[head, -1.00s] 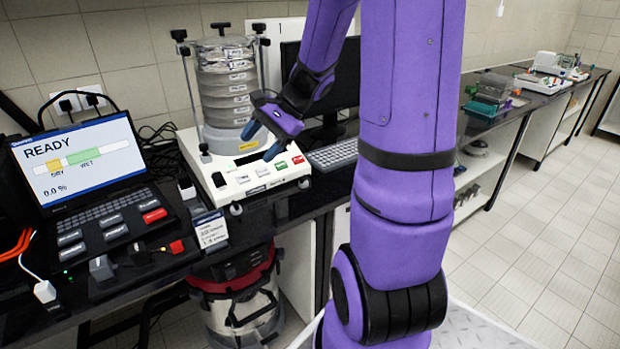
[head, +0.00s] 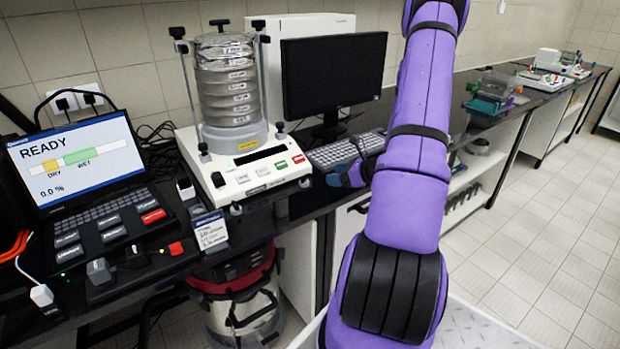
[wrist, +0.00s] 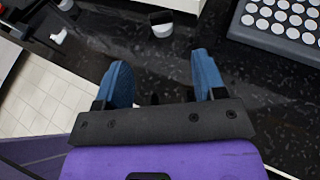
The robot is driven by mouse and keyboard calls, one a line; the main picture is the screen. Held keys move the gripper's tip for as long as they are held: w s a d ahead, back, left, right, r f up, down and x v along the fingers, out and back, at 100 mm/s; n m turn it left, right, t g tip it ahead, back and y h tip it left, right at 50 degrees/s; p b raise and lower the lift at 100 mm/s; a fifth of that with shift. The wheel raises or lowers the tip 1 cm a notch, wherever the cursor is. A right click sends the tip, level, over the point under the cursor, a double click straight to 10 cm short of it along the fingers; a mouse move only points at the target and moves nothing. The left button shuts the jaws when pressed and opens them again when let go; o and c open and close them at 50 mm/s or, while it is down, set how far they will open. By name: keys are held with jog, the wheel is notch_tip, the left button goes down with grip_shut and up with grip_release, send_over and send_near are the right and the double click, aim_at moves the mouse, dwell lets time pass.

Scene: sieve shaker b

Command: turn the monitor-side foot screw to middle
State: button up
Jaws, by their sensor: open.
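The keyboard (head: 345,150) lies right of the shaker and at the upper right of the wrist view (wrist: 285,20). Bare dark bench surrounds my fingers.

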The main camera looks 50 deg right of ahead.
aim_at(306, 177)
jog(key=x, duration=1)
jog(key=shift+w+f, duration=0.15)
jog(key=shift+w, duration=0.15)
jog(key=shift+c, duration=0.2)
jog(key=c, duration=0.9)
